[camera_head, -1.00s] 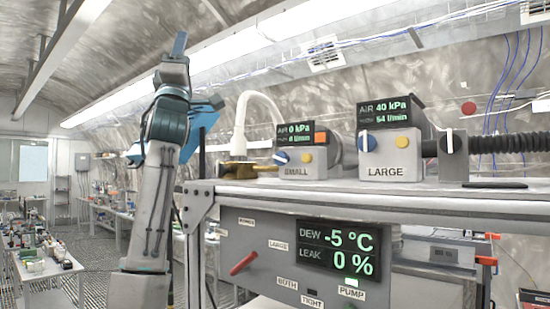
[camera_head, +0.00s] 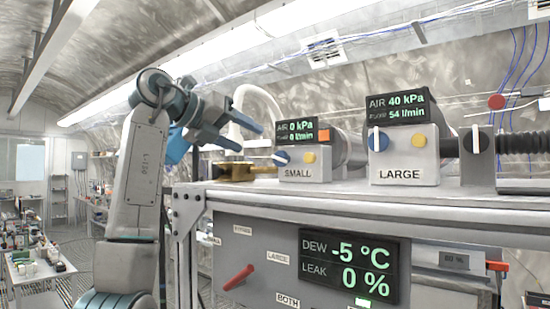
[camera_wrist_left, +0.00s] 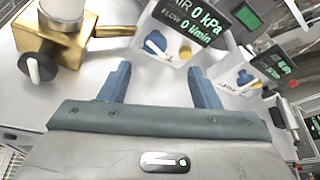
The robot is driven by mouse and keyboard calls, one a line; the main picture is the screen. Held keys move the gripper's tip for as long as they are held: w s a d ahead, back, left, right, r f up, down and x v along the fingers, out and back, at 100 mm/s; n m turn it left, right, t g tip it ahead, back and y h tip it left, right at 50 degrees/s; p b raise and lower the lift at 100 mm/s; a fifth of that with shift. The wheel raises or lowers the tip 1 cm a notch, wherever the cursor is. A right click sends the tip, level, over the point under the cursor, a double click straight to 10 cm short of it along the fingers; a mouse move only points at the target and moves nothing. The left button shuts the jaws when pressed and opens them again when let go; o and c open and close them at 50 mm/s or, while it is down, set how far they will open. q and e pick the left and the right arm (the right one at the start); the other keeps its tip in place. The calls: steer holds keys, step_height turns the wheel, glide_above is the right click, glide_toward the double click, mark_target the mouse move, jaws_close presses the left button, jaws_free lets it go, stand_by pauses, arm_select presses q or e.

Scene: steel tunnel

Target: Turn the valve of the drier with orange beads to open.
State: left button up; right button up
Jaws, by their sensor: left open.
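My left gripper (camera_head: 249,138) is open and empty, with its fingers pointing right, near the brass block and the SMALL unit. It also shows open in the left wrist view (camera_wrist_left: 159,68). The brass block (camera_head: 236,171) sits on the bench top; in the left wrist view it (camera_wrist_left: 82,42) carries a white column and a dark round valve knob (camera_wrist_left: 37,68) with a white handle. Another dark knob with an upright white handle (camera_head: 476,139) is on a grey block right of the LARGE unit. No orange beads are distinguishable. My right gripper is out of view.
The SMALL unit (camera_head: 305,165) reads 0 kPa and the LARGE unit (camera_head: 405,158) 40 kPa; both have blue and yellow knobs. Below, a front panel has a red lever (camera_head: 238,277) and a display (camera_head: 348,267) reading -5 °C and 0 %. A white hose (camera_head: 262,100) rises behind.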

mark_target(278, 158)
arm_select(q)
steer(key=shift+w+a+f+y, duration=0.1)
steer(key=shift+w+f+y, duration=0.15)
steer(key=shift+y, duration=0.15)
steer(key=shift+w+d+p, duration=0.1)
steer(key=shift+d+p, duration=0.1)
steer(key=shift+p, duration=0.2)
steer(key=p+x, duration=0.5)
steer(key=x, duration=0.3)
steer(key=shift+w+d, duration=0.2)
steer(key=shift+d, duration=0.15)
steer(key=shift+w+d+f, duration=0.3)
steer(key=shift+d+f, duration=0.05)
steer(key=c, duration=1)
